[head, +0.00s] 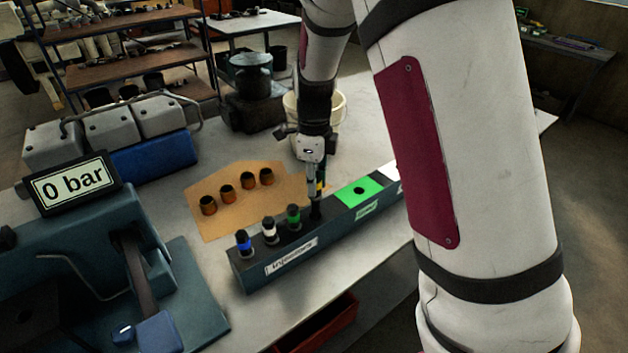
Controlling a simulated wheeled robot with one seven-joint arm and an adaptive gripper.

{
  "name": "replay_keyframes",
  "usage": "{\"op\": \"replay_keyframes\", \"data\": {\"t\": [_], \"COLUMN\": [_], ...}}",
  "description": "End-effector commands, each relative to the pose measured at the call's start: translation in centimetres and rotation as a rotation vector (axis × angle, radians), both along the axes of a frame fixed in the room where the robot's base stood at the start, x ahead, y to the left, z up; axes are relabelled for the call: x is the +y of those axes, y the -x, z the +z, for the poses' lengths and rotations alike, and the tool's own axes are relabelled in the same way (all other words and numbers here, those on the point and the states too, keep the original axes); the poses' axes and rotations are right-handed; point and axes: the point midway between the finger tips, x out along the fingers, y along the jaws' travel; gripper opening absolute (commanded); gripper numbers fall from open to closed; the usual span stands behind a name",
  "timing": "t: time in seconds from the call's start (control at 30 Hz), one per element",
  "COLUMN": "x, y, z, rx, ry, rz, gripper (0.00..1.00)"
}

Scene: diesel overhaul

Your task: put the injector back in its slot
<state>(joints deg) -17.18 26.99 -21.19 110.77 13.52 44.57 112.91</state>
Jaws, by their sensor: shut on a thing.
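A long dark rack (254,270) labelled "injectors" lies on the table. Three injectors stand in its left part: one with a blue band (244,244), one with a white band (270,231) and one with a green band (294,217). My gripper (316,178) is over the rack, just right of the green-banded injector, shut on a yellow-banded injector (319,187). The held injector looks about upright, its lower end at the rack's top. I cannot tell whether it is in a slot, as the gripper hides part of it.
A green plate (357,190) with a dark hole is right of the gripper on the same rack. Several dark cups (227,192) stand on brown cardboard (219,226) behind. A bench device with a "0 bar" display (72,184) is at left. A cream bucket (337,104) stands behind my gripper.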

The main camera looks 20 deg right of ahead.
Motion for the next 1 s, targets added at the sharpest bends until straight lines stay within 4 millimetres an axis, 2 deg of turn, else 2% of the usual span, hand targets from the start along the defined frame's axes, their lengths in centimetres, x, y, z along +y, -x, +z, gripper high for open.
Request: {"op": "replay_keyframes", "data": {"t": [1.0], "x": [0.0], "y": [0.0], "z": [-3.2], "rx": [0.001], "ry": [-0.001], "rz": [0.0], "gripper": [0.0]}}
